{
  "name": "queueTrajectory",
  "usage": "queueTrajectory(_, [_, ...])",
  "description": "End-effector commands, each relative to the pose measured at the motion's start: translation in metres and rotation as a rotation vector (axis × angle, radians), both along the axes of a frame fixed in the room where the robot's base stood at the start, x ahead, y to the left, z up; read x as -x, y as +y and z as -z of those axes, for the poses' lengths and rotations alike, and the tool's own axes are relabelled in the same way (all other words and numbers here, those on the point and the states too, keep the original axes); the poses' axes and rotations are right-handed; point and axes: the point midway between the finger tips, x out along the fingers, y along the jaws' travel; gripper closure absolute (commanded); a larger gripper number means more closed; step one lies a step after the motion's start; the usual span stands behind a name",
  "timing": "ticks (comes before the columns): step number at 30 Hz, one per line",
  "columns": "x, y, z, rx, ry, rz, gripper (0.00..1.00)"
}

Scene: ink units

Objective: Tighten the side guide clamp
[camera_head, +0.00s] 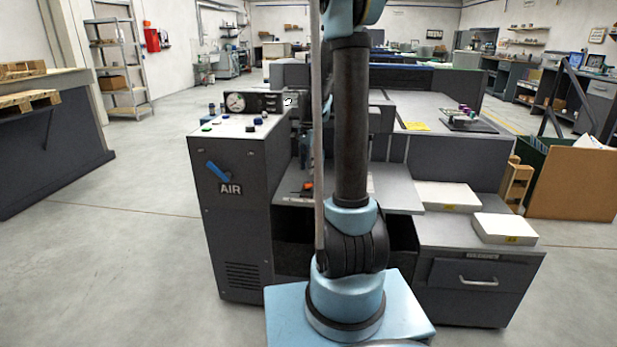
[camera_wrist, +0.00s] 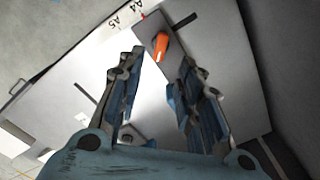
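An orange knob or lever (camera_wrist: 160,46), which looks like the side guide clamp, sits on a dark grey plate beside printed "A4" and "A5" size marks. In the head view a small orange spot (camera_head: 307,186) shows on the grey feed board (camera_head: 401,199), left of my arm. My gripper (camera_wrist: 160,70) is open and empty in the wrist view. Its two fingers stand well apart, with the orange part just beyond their tips, in line with the gap and not touching. In the head view my upright arm hides much of the board.
A grey cabinet marked "AIR" (camera_head: 231,215), with a blue lever, a gauge and buttons, stands left of the board. White paper stacks (camera_head: 447,196) lie on the right-hand steps. A yellow note (camera_head: 416,127) and a dark tray (camera_head: 467,124) lie behind. Floor at left is clear.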

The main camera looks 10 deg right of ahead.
Motion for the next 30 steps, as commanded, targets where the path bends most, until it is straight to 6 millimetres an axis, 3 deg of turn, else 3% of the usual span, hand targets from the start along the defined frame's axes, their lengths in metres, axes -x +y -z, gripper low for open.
queueTrajectory(3, [0.000,0.000,-0.020,0.000,0.000,0.000,0.67])
queueTrajectory(10, [-0.001,0.000,-0.043,0.000,0.000,0.000,0.67])
queueTrajectory(25, [0.001,0.000,-0.050,0.000,0.000,-0.004,0.67])
queueTrajectory(30, [0.022,0.000,-0.058,0.001,-0.009,-0.058,0.67])
